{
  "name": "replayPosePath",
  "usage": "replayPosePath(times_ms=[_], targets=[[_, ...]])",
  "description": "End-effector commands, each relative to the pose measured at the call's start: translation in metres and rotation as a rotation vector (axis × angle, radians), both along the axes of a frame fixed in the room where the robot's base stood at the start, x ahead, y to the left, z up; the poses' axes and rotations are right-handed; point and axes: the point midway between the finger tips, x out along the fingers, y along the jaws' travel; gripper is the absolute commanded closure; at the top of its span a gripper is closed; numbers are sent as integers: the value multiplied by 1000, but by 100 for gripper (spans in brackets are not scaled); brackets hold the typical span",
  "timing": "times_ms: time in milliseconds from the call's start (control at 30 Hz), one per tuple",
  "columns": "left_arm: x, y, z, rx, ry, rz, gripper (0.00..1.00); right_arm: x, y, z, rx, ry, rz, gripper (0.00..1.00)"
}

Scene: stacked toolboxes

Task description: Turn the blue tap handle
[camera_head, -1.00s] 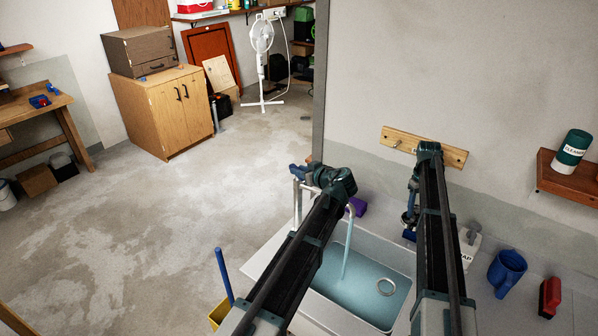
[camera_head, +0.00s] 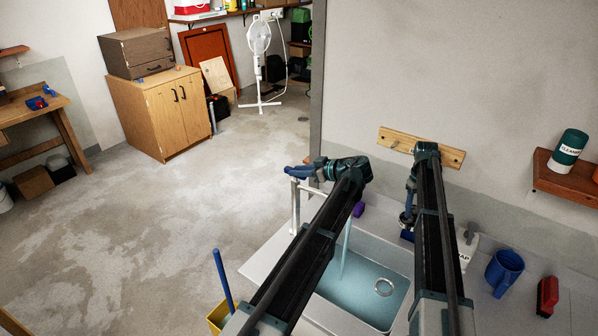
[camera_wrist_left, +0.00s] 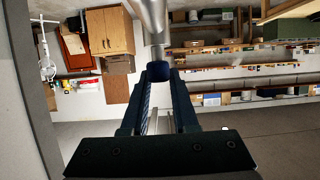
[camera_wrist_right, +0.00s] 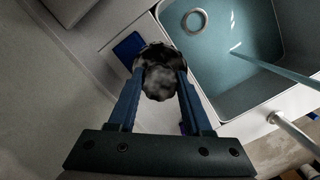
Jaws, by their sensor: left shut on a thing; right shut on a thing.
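The blue tap handle (camera_wrist_left: 158,70) sits at the end of a grey metal pipe (camera_wrist_left: 153,22) in the left wrist view. My left gripper (camera_head: 296,172) has its blue fingers shut around the handle, which I cannot pick out between them in the head view. The tap's upright pipe (camera_head: 295,208) stands below the gripper. A thin stream of water (camera_head: 345,255) falls into the sink (camera_head: 373,240). My right gripper (camera_wrist_right: 160,80) is shut on a mottled black-and-grey round scrubber (camera_wrist_right: 159,78); in the head view it is right of the sink, mostly behind my arm.
A dark blue block (camera_wrist_right: 128,46) lies beside the scrubber. A wooden peg rail (camera_head: 385,137) hangs on the wall.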

Motion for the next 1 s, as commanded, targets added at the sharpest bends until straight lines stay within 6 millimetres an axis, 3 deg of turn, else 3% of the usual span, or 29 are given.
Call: replayPosePath(times_ms=[233, 267, 400, 767, 1000], targets=[[-2, 0, -2, -7, 6, 4, 100, 0, 0, -1, 0, 0, 0, 100], [-2, 0, -2, -7, 6, 4, 67, 0, 0, -1, 0, 0, 0, 100], [-2, 0, -2, -5, 3, 2, 43, 0, 0, -1, 0, 0, 0, 100], [-3, -4, 2, -2, 2, 0, 43, 0, 0, 3, 0, 0, 0, 100], [-25, -35, 21, -2, 2, -2, 43, 0, 0, 22, 0, 0, 0, 100]])
